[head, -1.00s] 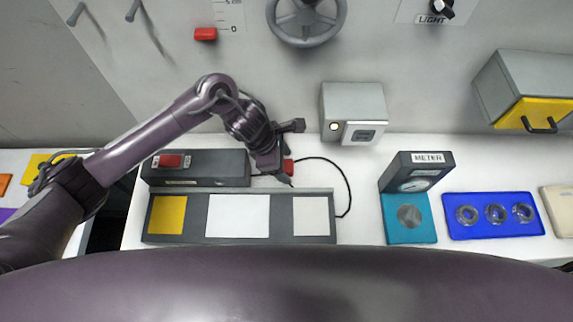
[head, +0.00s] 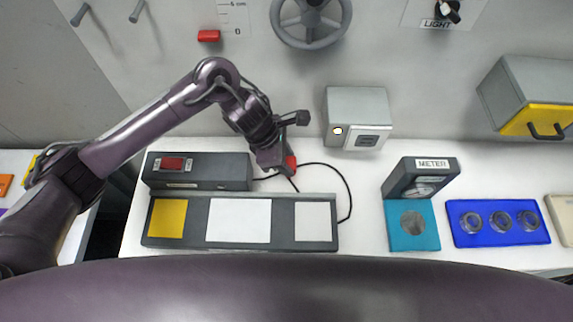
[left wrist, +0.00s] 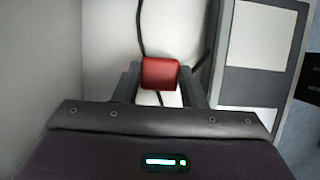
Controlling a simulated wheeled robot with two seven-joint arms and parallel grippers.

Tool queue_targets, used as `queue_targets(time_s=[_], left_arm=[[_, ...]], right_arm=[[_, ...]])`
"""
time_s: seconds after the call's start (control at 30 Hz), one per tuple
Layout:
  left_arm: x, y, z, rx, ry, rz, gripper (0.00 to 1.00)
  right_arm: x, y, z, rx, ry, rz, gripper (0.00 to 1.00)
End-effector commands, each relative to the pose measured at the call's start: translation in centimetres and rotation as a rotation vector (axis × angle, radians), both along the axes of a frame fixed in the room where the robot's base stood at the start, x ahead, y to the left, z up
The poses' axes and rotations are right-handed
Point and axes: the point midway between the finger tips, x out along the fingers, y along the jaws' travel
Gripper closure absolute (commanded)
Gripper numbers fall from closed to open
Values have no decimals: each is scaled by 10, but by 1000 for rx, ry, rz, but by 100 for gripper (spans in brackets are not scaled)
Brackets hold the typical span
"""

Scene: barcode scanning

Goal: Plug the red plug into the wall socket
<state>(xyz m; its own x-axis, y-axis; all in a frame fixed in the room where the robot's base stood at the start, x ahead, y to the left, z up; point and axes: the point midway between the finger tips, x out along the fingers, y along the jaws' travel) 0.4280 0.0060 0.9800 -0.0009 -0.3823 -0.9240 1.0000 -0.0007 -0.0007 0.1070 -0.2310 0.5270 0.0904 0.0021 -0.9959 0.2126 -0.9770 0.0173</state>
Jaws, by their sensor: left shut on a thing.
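The red plug (left wrist: 160,73) is between the two fingers of my left gripper (left wrist: 160,85) in the left wrist view, and the jaws are shut on it. In the head view the red plug (head: 291,163) shows at the tip of my left gripper (head: 284,170), with a black cable running from it. The wall socket (head: 367,140) is a light plate with a dark face on a grey box, to the right of the plug and apart from it. The plug's front is hidden from view. My right gripper is not in view.
A dark box with a red switch (head: 173,164) stands left of the gripper. A dark tray (head: 275,244) with yellow and white panels lies in front. A teal meter case (head: 413,240) and a blue tray (head: 470,240) are at the right. The bench below the socket is clear.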

Motion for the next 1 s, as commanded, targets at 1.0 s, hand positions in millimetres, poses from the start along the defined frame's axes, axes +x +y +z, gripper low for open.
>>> queue_targets(time_s=[1.0], left_arm=[[0,0,163,0,-1,1,83]], right_arm=[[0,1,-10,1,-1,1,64]])
